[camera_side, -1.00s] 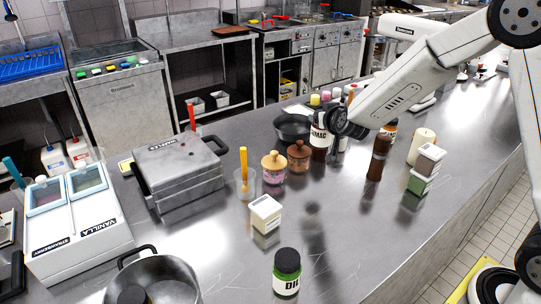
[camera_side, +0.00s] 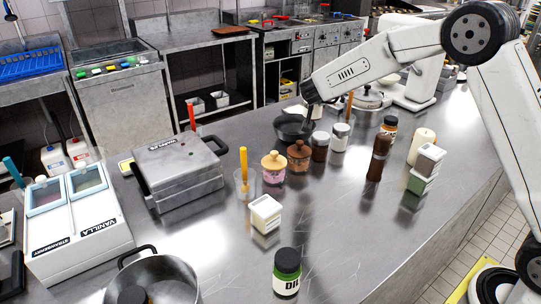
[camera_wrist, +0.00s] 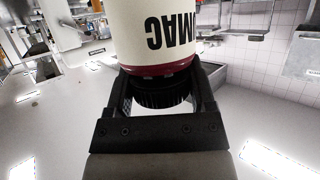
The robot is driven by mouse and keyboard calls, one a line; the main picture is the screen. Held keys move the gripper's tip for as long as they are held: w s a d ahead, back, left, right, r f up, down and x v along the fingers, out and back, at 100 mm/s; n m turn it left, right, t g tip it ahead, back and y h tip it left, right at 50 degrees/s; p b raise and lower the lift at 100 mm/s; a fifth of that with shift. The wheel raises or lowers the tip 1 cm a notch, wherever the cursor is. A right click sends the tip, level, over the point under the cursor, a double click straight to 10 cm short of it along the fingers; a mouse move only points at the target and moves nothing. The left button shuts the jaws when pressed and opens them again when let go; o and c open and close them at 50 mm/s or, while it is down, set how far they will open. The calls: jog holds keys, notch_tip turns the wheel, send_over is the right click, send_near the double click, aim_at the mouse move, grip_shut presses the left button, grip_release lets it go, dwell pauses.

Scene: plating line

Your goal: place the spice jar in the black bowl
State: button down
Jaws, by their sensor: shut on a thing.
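The spice jar (camera_wrist: 160,32) is a cream-labelled jar with a dark ribbed lid and a dark red band. The wrist view shows its label upside down, with "MAC" readable. My gripper (camera_wrist: 162,88) is shut around the lid, with the jar body beyond the fingers. In the side view my gripper (camera_side: 311,97) is a small dark shape at the arm's end, just above the right side of the black bowl (camera_side: 284,131). The bowl stands on the steel counter, partly hidden at its right.
Close to the bowl stand two lidded jars (camera_side: 271,170), (camera_side: 298,158), a dark jar (camera_side: 320,149) and a white-lidded jar (camera_side: 340,138). A brown mill (camera_side: 378,160) is to the right. A waffle iron (camera_side: 178,172) stands left.

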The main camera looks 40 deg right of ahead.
jog(key=shift+w, duration=0.15)
jog(key=w+d+f, duration=0.2)
jog(key=w+f, duration=0.7)
jog(key=w, duration=0.4)
dwell(0.7)
jog(key=shift+w+d+f, duration=0.1)
jog(key=shift+w+f, duration=0.05)
jog(key=shift+w+f, duration=0.2)
jog(key=shift+f, duration=1.55)
jog(key=shift+f, duration=0.6)
